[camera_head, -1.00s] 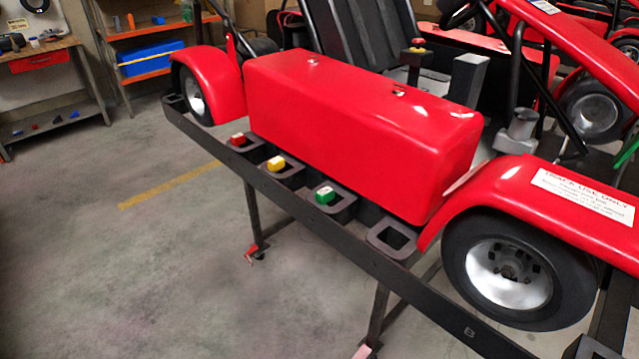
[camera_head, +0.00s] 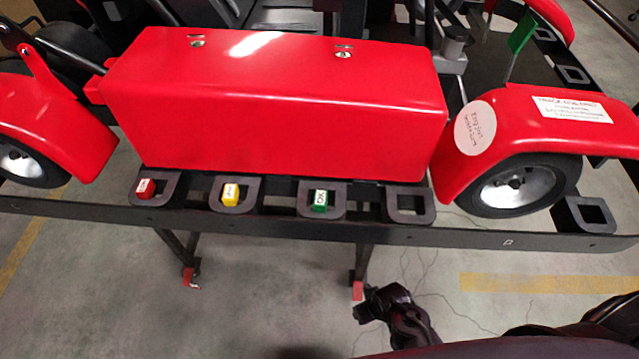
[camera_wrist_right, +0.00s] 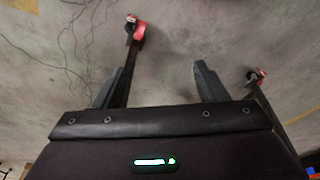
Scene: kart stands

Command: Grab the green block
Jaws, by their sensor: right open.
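The green block (camera_head: 320,200) has a white label on top and sits in a dark square holder (camera_head: 306,206) on the kart stand's front rail. It is the third block from the left. My right gripper (camera_head: 372,304) is low over the floor, in front of and below the rail, well apart from the green block. In the right wrist view my right gripper (camera_wrist_right: 156,82) has its two fingers spread with only floor between them. The green block does not show in that view. My left gripper is in neither view.
A red block (camera_head: 145,188) and a yellow block (camera_head: 231,194) sit in holders to the left. An empty holder (camera_head: 408,203) is to the right. The black rail (camera_head: 260,226) runs along the front, with the red kart body (camera_head: 280,120) close behind. Stand legs with red feet (camera_head: 357,290) reach down near my gripper.

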